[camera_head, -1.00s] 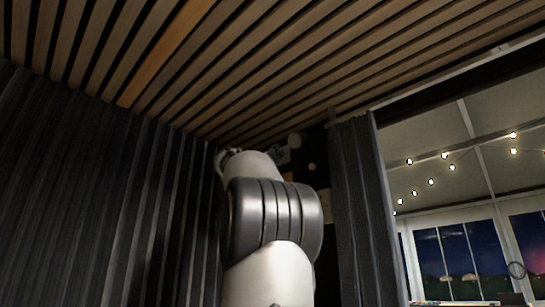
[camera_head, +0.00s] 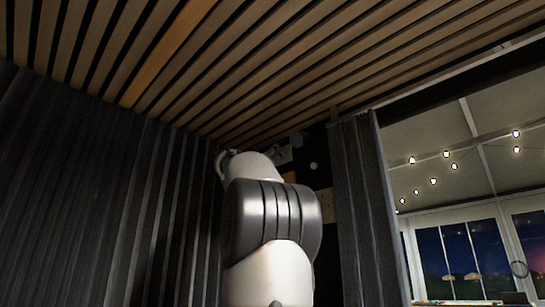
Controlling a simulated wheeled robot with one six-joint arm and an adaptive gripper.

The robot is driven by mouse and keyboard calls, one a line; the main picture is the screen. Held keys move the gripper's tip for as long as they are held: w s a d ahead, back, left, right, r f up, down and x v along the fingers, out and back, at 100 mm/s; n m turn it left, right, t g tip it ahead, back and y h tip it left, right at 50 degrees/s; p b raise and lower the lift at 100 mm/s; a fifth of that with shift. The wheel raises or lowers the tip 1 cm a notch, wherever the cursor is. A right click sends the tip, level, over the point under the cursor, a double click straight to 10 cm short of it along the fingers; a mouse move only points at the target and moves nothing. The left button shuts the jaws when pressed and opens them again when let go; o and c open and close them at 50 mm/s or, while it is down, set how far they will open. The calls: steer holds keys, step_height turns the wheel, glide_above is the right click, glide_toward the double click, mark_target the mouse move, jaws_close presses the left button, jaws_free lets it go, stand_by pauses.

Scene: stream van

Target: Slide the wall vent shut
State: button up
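I cannot make out the wall vent for certain. A dark wall panel (camera_head: 319,152) with small pale round spots shows in the head view, just right of my arm's top, in the corner between the curtains. My arm stands in front and hides much of that corner. A small grey part at the arm's far end, possibly my gripper (camera_head: 284,154), shows beside the dark panel. Its fingers are too small and too hidden to tell open from shut, and I cannot tell whether it touches anything.
Dark pleated curtains (camera_head: 90,200) cover the left wall. Another dark curtain (camera_head: 357,200) hangs right of my arm. A slatted wooden ceiling (camera_head: 250,60) runs overhead. At right, a wide opening shows string lights (camera_head: 446,154) and windows (camera_head: 462,255).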

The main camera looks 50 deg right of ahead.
steer(key=shift+f, duration=0.1)
steer(key=v, duration=1.2)
